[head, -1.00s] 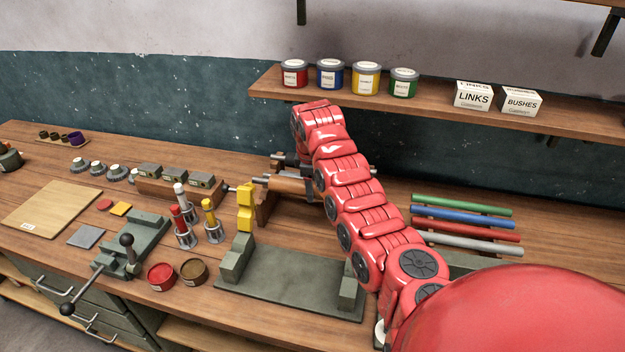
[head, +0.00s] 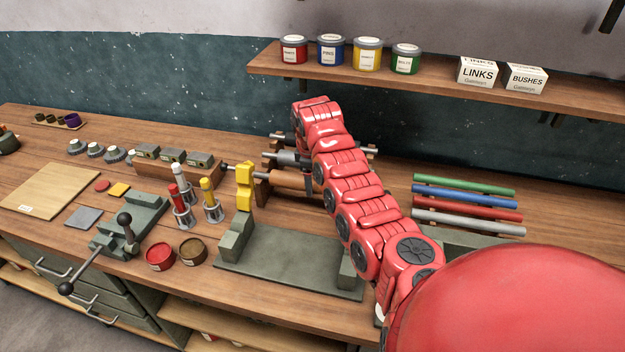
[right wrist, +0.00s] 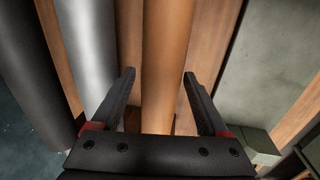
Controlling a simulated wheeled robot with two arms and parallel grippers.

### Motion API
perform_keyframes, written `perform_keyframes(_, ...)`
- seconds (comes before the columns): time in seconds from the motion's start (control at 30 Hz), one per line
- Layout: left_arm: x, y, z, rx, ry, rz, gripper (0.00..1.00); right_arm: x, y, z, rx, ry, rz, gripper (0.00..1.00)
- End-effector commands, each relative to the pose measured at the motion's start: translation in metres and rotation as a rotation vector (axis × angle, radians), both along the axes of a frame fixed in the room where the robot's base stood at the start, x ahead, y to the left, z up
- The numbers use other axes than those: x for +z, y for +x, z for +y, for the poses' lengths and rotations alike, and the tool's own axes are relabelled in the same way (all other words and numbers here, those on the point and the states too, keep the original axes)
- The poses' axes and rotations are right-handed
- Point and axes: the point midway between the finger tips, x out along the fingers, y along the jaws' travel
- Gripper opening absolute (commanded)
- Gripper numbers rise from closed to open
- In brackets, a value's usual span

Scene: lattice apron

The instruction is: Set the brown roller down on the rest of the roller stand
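The brown roller (head: 288,179) lies level at the front of the wooden roller stand (head: 262,190), in front of a grey and a dark roller. My right arm hides its right part in the head view. In the right wrist view the brown roller (right wrist: 168,60) runs between the fingers of my right gripper (right wrist: 160,76). The fingers stand apart, with a visible gap on each side of the roller. Whether the roller bears fully on the rest cannot be seen. My left gripper is not in view.
Grey (right wrist: 88,50) and dark (right wrist: 30,80) rollers lie close to the left finger. Coloured rods (head: 465,205) lie to the right.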

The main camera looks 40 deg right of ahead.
Motion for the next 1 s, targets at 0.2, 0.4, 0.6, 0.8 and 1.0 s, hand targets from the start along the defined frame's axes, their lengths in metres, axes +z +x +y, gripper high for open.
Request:
perform_keyframes(0.2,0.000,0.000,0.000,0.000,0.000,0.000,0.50,-0.001,0.000,0.000,0.000,0.001,0.001,0.96)
perform_keyframes(0.4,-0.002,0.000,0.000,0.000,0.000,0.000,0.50,0.000,0.000,0.000,0.000,0.001,0.001,0.96)
perform_keyframes(0.6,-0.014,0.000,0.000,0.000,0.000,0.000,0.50,0.023,-0.002,0.003,0.000,-0.001,-0.005,0.96)
perform_keyframes(0.8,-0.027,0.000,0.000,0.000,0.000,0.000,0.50,0.073,-0.007,0.007,0.000,-0.003,-0.004,0.96)
perform_keyframes(1.0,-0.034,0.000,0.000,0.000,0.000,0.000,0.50,0.110,-0.012,0.012,0.000,-0.004,0.000,0.96)
